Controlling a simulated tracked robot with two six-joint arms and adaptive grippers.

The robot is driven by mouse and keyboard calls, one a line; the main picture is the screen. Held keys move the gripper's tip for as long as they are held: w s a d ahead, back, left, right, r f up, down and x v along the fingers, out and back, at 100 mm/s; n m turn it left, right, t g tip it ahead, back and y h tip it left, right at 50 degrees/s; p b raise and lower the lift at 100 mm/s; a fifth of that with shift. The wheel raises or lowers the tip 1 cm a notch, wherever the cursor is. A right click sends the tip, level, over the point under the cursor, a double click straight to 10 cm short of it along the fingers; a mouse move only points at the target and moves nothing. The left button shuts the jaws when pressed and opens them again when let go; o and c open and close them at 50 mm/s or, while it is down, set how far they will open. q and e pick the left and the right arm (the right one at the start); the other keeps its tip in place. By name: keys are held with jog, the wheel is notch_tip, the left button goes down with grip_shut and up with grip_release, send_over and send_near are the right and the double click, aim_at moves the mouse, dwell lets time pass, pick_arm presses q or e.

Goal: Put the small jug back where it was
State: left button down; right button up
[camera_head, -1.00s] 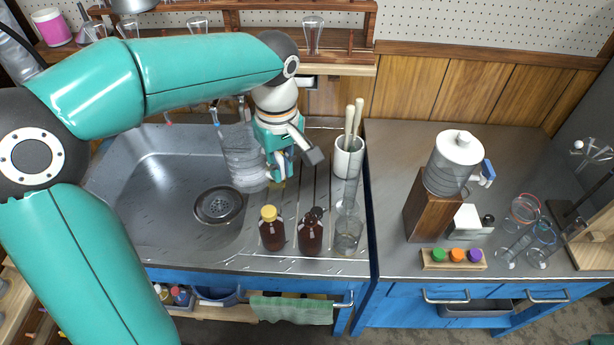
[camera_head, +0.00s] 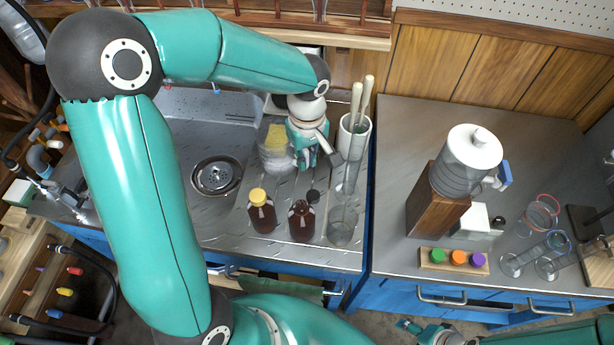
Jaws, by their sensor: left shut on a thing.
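A clear, ribbed small jug (camera_head: 272,159) is at the right side of the sink, over the ridged drainboard. My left gripper (camera_head: 303,159) is at its right side, shut on it; the exact grip point is hard to see. I cannot tell whether the jug's base touches the drainboard. A yellow block (camera_head: 276,136), perhaps a sponge, shows at or through the jug's upper part. My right gripper (camera_head: 425,333) is low at the bottom edge, away from the jug, and its jaws are unclear.
A yellow-capped brown bottle (camera_head: 262,213), a dark-capped brown bottle (camera_head: 302,220) and a glass beaker (camera_head: 342,227) stand in front of the jug. A white holder (camera_head: 352,140) with pestle-like handles is to the right. The sink basin (camera_head: 200,135) is left.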

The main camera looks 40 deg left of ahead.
aim_at(307, 153)
pick_arm(q)
jog(key=shift+f, duration=3.75)
jog(key=shift+f+b, duration=0.15)
jog(key=shift+b, duration=0.15)
jog(key=c, duration=1.2)
grip_release()
jog(key=shift+r+p, duration=0.3)
jog(key=shift+r, duration=0.35)
notch_tip(307, 153, up, 11)
jog(key=shift+s+d+r, duration=0.1)
